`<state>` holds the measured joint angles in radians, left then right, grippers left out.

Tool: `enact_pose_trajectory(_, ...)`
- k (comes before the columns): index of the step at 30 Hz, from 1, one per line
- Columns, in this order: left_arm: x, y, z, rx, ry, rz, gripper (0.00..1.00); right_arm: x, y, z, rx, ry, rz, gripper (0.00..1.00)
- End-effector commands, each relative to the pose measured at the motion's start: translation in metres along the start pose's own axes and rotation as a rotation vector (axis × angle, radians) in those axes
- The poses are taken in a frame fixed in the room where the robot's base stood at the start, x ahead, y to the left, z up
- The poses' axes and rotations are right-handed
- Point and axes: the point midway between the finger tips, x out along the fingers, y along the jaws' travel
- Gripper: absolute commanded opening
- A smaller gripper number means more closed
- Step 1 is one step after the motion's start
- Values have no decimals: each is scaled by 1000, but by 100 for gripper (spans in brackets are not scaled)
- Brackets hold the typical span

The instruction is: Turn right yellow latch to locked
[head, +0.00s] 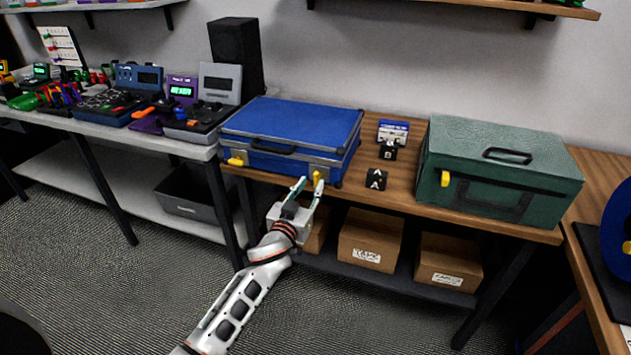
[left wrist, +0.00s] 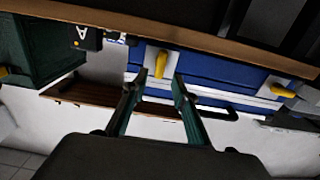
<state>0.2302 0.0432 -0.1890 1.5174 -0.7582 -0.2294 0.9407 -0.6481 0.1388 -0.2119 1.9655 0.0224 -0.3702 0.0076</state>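The blue case (head: 290,126) lies shut on the wooden table, with a silver rim and a dark front handle. Its right yellow latch (head: 317,177) stands roughly upright at the front right. The left yellow latch (head: 235,161) lies more sideways. My left gripper (head: 309,187) is open in front of the right latch. In the left wrist view, which looks upside down, the right latch (left wrist: 161,64) shows just beyond and between the open fingertips (left wrist: 160,79). I cannot tell whether a finger touches it. My right gripper is not in view.
A green case (head: 495,168) with a yellow latch stands to the right. Small black blocks marked A (head: 376,179) and B (head: 388,151) sit between the cases. Cardboard boxes (head: 370,240) are on the shelf below. Electronic devices crowd the left table (head: 75,126).

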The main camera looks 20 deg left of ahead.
Motion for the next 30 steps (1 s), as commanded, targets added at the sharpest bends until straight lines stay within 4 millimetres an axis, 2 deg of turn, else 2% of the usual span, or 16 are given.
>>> enact_pose_trajectory(3, 18, 0, 1, 0, -1, 0, 28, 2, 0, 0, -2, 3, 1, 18)
enact_pose_trajectory(9, 35, 1, 1, 0, -1, 1, 28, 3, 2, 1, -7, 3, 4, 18)
enact_pose_trajectory(19, 39, 1, 0, -1, -1, 1, 28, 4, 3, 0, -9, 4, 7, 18)
enact_pose_trajectory(20, 39, 1, 0, -1, -1, 1, 25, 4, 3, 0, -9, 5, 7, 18)
enact_pose_trajectory(21, 39, 1, 0, -1, -1, 1, 15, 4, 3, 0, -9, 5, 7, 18)
enact_pose_trajectory(23, 39, 1, 0, -1, -1, 1, 0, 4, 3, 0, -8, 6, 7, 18)
enact_pose_trajectory(30, 39, 1, 1, 2, -1, 1, 0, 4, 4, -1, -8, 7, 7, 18)
